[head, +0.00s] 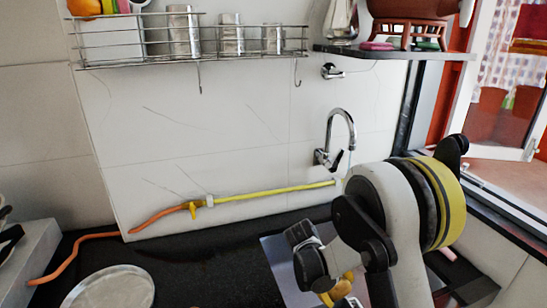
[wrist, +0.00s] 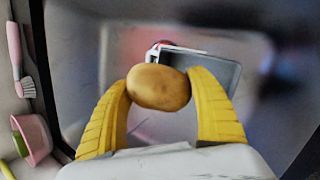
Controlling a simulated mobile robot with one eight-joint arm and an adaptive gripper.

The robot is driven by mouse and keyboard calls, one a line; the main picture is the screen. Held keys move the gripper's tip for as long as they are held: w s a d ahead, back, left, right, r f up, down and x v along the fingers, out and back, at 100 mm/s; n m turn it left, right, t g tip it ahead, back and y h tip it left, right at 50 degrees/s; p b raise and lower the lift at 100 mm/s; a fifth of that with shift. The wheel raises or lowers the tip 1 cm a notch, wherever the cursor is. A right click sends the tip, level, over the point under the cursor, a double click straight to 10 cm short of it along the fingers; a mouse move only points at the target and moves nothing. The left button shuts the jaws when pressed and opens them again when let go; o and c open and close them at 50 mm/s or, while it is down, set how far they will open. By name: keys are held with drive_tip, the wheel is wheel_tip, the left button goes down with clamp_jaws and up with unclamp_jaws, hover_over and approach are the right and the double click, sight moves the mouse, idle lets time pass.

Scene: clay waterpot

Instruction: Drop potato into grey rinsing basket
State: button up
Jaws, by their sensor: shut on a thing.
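In the wrist view the brown, oval potato (wrist: 158,87) is held between the two yellow fingers of my gripper (wrist: 160,90), which is shut on it. Beyond the potato is a grey, box-like thing with a light rim (wrist: 222,72), partly hidden behind the potato and the right finger. It may be the grey rinsing basket, but I cannot tell for sure. The potato appears above the blurred, pale sink basin (wrist: 90,45). In the head view my gripper (head: 340,290) is low over the sink area, largely hidden by my arm.
A pink brush (wrist: 23,70) and a pink-and-green container (wrist: 33,138) lie left of the basin. In the head view a tap (head: 341,130) is on the wall behind the sink. A round metal plate (head: 112,288) sits on the black counter. A wire rack (head: 190,40) hangs above.

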sight(327, 289)
wheel_tip(327, 289, down, 6)
drive_tip(key=b, duration=0.3)
drive_tip(key=shift+w, duration=0.1)
drive_tip(key=o, duration=1.4)
drive_tip(key=v, duration=1.2)
drive_tip(key=shift+r, duration=0.1)
drive_tip(key=s+d+r+m+t+y, duration=0.2)
drive_tip(key=s+r, duration=0.3)
drive_tip(key=s, duration=0.1)
drive_tip(key=s+d+r+m+t+y, duration=0.1)
drive_tip(key=s+r+m+t+y, duration=0.1)
drive_tip(key=s+r, duration=0.3)
drive_tip(key=s+d+r+m+t+y, duration=0.1)
drive_tip(key=s+d+r+m+t, duration=0.1)
drive_tip(key=s+r, duration=0.3)
drive_tip(key=shift+s+d+r+m+t+y, duration=0.1)
drive_tip(key=shift+s+m+t+y, duration=0.1)
drive_tip(key=shift+s, duration=0.45)
drive_tip(key=shift+s+d+r+m+t+y, duration=0.1)
drive_tip(key=shift+s+d+m+t, duration=0.1)
drive_tip(key=shift+s, duration=0.4)
drive_tip(key=shift+s+d+m+t+y, duration=0.1)
drive_tip(key=shift+s+m, duration=0.1)
drive_tip(key=shift+s, duration=0.45)
